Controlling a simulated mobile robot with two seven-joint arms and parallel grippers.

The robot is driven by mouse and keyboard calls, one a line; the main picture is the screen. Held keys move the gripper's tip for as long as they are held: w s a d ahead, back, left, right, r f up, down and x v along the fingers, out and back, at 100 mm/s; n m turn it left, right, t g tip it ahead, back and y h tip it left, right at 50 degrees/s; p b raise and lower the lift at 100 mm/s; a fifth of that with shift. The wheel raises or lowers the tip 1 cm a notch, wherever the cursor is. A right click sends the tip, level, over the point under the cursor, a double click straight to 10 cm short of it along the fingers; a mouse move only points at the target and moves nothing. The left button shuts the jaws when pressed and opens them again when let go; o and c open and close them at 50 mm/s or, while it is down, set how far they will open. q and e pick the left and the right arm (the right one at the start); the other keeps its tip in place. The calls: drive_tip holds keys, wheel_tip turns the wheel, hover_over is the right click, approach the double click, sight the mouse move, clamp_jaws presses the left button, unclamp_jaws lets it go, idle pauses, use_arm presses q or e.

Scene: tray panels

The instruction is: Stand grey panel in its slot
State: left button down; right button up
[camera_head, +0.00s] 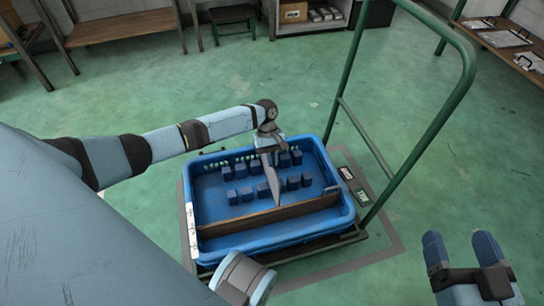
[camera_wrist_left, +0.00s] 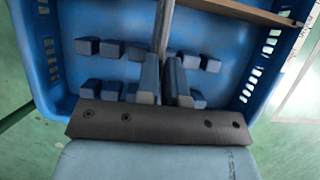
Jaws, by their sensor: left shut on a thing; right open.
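The grey panel (camera_head: 270,180) is a thin plate held on edge over the blue crate, among the blocks. In the left wrist view the panel (camera_wrist_left: 164,28) shows nearly edge-on. My left gripper (camera_head: 269,146) is shut on its upper part; the fingers (camera_wrist_left: 163,75) lie on either side of it. Two rows of small blue blocks (camera_head: 246,193) stand on the crate floor with gaps between them. I cannot tell whether the panel's lower edge sits in a gap or hangs above it. My right gripper (camera_head: 461,245) is open and empty, well right of the crate.
The blue crate (camera_head: 342,222) has a wooden bar (camera_head: 272,214) across its near part. It stands on a cart with a tall green handle (camera_head: 456,95) on its right side. Shelves and a workbench (camera_head: 120,27) stand at the back.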

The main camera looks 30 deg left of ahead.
use_arm(q)
drive_tip(key=shift+f, duration=0.4)
drive_tip(key=shift+f+b, duration=0.45)
drive_tip(key=shift+f, duration=1.55)
drive_tip(key=c, duration=1.2)
unclamp_jaws()
drive_tip(key=shift+o, duration=0.2)
